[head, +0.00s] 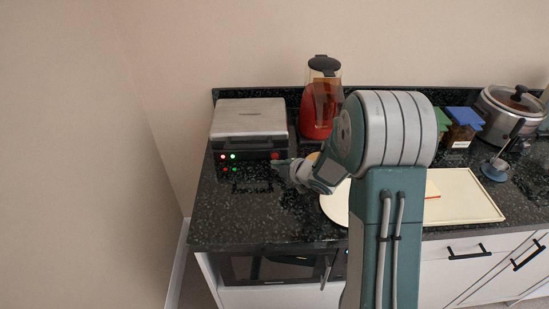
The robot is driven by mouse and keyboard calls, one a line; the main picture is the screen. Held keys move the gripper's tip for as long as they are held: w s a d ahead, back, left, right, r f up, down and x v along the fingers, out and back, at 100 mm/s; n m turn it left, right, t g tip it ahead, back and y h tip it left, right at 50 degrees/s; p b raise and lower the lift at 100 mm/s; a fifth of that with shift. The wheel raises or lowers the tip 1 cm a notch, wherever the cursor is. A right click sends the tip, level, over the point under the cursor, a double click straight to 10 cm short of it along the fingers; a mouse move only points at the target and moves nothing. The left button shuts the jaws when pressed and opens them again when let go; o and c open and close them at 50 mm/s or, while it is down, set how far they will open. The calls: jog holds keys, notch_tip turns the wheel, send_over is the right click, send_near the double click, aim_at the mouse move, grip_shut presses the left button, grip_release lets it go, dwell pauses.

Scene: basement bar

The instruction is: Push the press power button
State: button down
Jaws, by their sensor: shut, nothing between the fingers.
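The press (249,118) stands at the back left of the counter, with a silver lid shut over a dark body. On its front, small red and green lights (228,156) glow at the left, and a round red knob or button (275,155) sits at the right. My gripper (277,166) is shut and empty. It points left, just below and in front of the red button in the picture. I cannot tell whether it touches the press. My arm covers the middle of the counter.
A red kettle or blender (320,100) stands right of the press. A cream board (465,197), spice boxes (463,127) and a slow cooker (512,112) are farther right. The dark counter (235,220) is clear in front of the press. A wall rises at the left.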

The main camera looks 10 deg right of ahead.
aim_at(278, 186)
dwell(0.4)
jog(key=shift+w+d, duration=0.1)
jog(key=shift+w, duration=0.3)
jog(key=shift+w+d, duration=0.1)
jog(key=shift+w, duration=0.2)
dwell(0.5)
jog(key=shift+s, duration=0.8)
jog(key=shift+a, duration=0.2)
jog(key=shift+s+a, duration=0.2)
jog(key=shift+s, duration=0.75)
jog(key=shift+s+a, duration=0.15)
jog(key=shift+s, duration=0.85)
jog(key=shift+s+a, duration=0.2)
jog(key=shift+s, duration=0.75)
